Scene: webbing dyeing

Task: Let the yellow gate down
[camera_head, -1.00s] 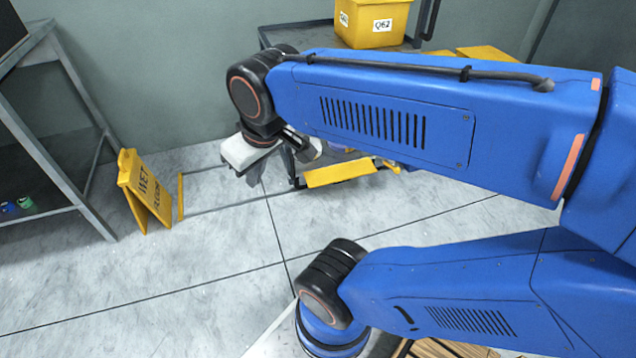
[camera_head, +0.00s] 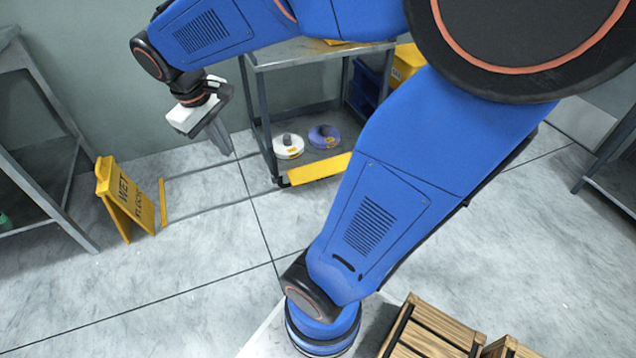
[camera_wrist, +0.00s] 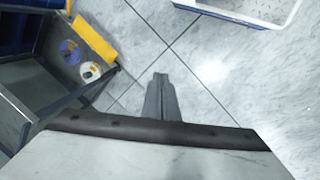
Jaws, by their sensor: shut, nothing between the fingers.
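The yellow gate (camera_head: 318,168) is a flat yellow panel along the low front edge of the grey cart (camera_head: 262,125). In the wrist view the gate (camera_wrist: 93,40) is at the upper left. Its right end is hidden by my arm in the head view, and I cannot tell its exact tilt. My gripper (camera_head: 228,150) hangs left of the cart, apart from the gate, its grey fingers pointing down. In the wrist view the closed fingers (camera_wrist: 160,78) hold nothing and show over bare floor, right of the gate.
A white spool (camera_head: 289,147) and a purple spool (camera_head: 324,136) sit on the cart's lower shelf. A yellow wet-floor sign (camera_head: 120,200) stands left, beside a grey rack (camera_head: 50,175). Wooden crates (camera_head: 435,335) are at the front. Floor between sign and cart is mostly clear.

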